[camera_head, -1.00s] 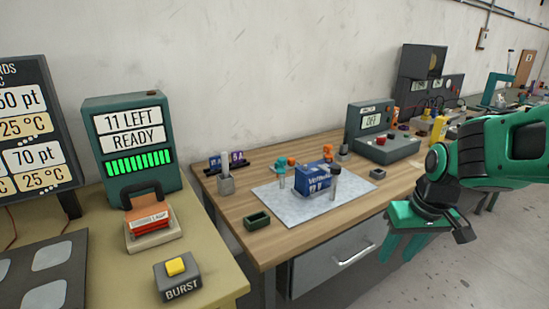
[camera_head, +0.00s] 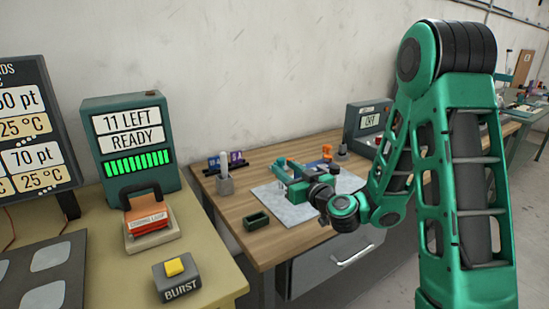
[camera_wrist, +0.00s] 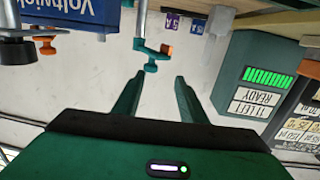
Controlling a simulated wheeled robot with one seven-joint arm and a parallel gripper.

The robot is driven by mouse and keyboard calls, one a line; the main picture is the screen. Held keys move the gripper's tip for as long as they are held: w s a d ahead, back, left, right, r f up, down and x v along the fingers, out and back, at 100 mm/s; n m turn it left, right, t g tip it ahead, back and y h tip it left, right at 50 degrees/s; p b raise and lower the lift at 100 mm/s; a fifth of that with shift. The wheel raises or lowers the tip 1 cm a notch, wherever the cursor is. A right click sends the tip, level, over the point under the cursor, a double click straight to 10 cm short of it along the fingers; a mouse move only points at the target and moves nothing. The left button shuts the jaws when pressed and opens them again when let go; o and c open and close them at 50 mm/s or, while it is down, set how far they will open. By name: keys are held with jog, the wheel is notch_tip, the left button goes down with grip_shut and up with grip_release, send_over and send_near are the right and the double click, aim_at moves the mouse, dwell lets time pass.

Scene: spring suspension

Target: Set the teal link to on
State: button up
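The teal link (camera_wrist: 150,54) shows in the wrist view, whose picture is upside down. It is a small teal bar with an orange piece at one end, on a thin post beside the blue box (camera_wrist: 85,10). My gripper (camera_wrist: 158,77) is open, with the link just beyond its fingertips, nearer the left finger, and nothing held between them. In the head view my gripper (camera_head: 287,169) is over the grey mat (camera_head: 268,196) and hides most of the box; I cannot pick out the link there.
An orange-topped post (camera_wrist: 45,42) stands near the box in the wrist view. A dark green tray (camera_head: 256,221) and a grey holder (camera_head: 226,186) stand left of the mat. A grey instrument (camera_head: 368,122) stands behind.

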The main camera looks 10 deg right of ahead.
aim_at(282, 161)
jog(key=shift+w+d+m+t+h, duration=0.4)
jog(key=shift+w+d+m+h, duration=0.05)
jog(key=shift+d+m+h, duration=0.1)
jog(key=shift+w+a+f, duration=0.1)
jog(key=shift+w+a, duration=0.2)
jog(key=shift+w, duration=0.35)
jog(key=w, duration=0.2)
jog(key=shift+w+a, duration=0.15)
jog(key=shift+w, duration=0.15)
jog(key=w, duration=0.6)
jog(key=shift+w+a, duration=0.15)
jog(key=shift+a, duration=0.3)
grip_shut()
